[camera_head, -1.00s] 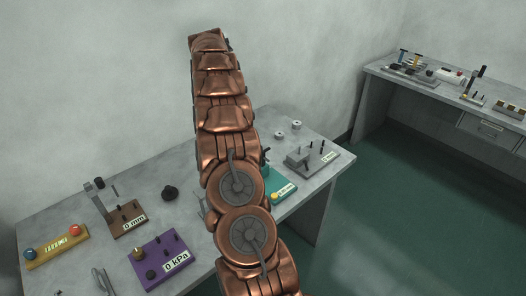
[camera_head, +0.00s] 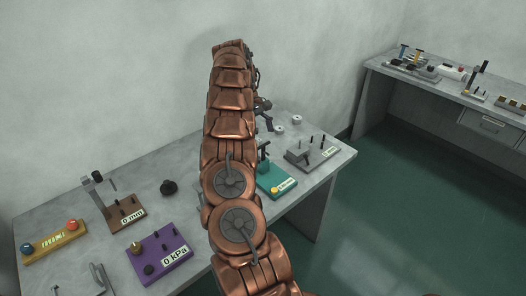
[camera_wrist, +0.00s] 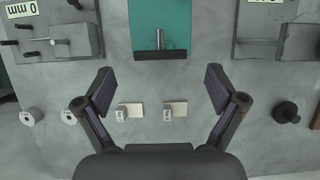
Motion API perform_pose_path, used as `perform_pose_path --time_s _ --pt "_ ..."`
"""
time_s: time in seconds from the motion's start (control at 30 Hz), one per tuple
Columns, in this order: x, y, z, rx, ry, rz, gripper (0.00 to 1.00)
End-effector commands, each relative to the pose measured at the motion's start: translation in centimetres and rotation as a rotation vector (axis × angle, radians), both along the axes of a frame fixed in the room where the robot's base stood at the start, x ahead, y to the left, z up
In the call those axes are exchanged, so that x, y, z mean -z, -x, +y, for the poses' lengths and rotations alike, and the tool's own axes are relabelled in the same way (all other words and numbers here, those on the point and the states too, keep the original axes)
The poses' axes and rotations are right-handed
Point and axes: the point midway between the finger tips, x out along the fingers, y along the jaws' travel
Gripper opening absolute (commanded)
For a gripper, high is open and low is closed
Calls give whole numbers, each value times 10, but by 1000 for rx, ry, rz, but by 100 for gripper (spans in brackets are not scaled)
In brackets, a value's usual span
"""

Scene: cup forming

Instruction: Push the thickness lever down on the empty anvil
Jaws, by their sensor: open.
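My gripper (camera_wrist: 160,84) is open and empty above the table. Its dark fingers are spread wide in the wrist view, with bare tabletop and two small pale blocks (camera_wrist: 174,110) between them. In the head view the gripper (camera_head: 263,112) shows just right of my arm. A brown stand (camera_head: 127,214) with a raised black-headed lever (camera_head: 97,186) and a "0 mm" display stands at the left, well away from my gripper. A grey stand (camera_head: 313,153) at the right also reads "0 mm" in the wrist view (camera_wrist: 50,38). I cannot tell which carries the thickness lever.
A teal stand (camera_head: 278,180) with a dark crossbar (camera_wrist: 160,54) lies before my gripper. A purple "0 kPa" box (camera_head: 160,255), a yellow block (camera_head: 55,242) and a black knob (camera_head: 168,187) share the table. White rolls (camera_head: 280,130) stand behind. My arm hides the table's middle.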

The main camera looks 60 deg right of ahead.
Motion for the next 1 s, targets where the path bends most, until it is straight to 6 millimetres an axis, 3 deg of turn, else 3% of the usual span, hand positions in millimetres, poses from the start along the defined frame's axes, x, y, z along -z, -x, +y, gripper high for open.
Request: perform_pose_path --time_s 0.5,1.0 --pt "40 17 5 1 0 1 94" --pt "48 19 5 0 0 0 93"
